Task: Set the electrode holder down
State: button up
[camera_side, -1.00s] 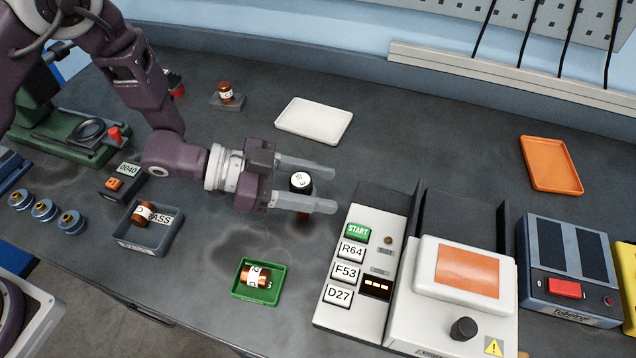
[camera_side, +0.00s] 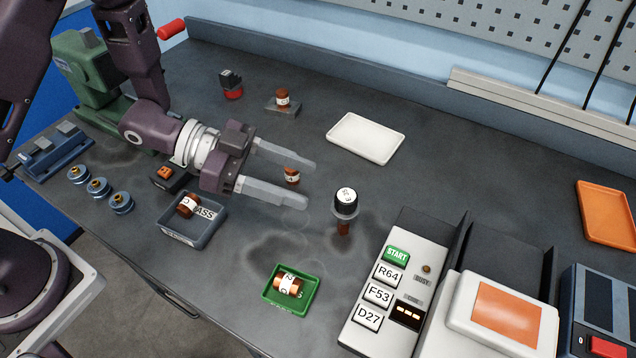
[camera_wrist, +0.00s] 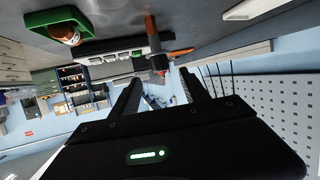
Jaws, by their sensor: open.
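The electrode holder (camera_side: 346,202), with a black body, a white label on top and a copper-coloured lower end, stands upright on the dark bench. My gripper (camera_side: 294,184) is open, to the left of the holder, with its two pale fingers pointing towards it. The fingertips are apart from the holder and nothing is held between them. In the wrist view, what looks like the holder (camera_wrist: 152,35) shows beyond the finger ends, with the bench at the top of the picture.
A labelled copper piece (camera_side: 292,176) shows between the fingers in the side view. A green tray (camera_side: 271,296) and a grey tray (camera_side: 176,234) hold copper pieces. A button panel (camera_side: 379,318) is right of the holder. A white tray (camera_side: 366,140) lies behind.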

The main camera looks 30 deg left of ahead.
jog(key=shift+s+a, duration=0.1)
jog(key=shift+a, duration=0.05)
jog(key=w+a+r+n+t+y, duration=0.2)
jog(key=w+a+r+t+y, duration=0.2)
jog(key=w+a+r+y, duration=0.25)
jog(key=s+a+r+n+t+y, duration=0.1)
jog(key=a+r+n+y, duration=0.2)
jog(key=a, duration=0.3)
jog(key=s+a+r+n+y, duration=0.1)
jog(key=a+r+n+y, duration=0.2)
jog(key=a+r, duration=0.15)
jog(key=s+a+r+n+g, duration=0.1)
jog(key=s+n+g, duration=0.3)
jog(key=s, duration=1.8)
jog(key=shift+s+a+n+y, duration=0.15)
jog(key=shift+s+n+y, duration=0.25)
jog(key=shift+n, duration=0.6)
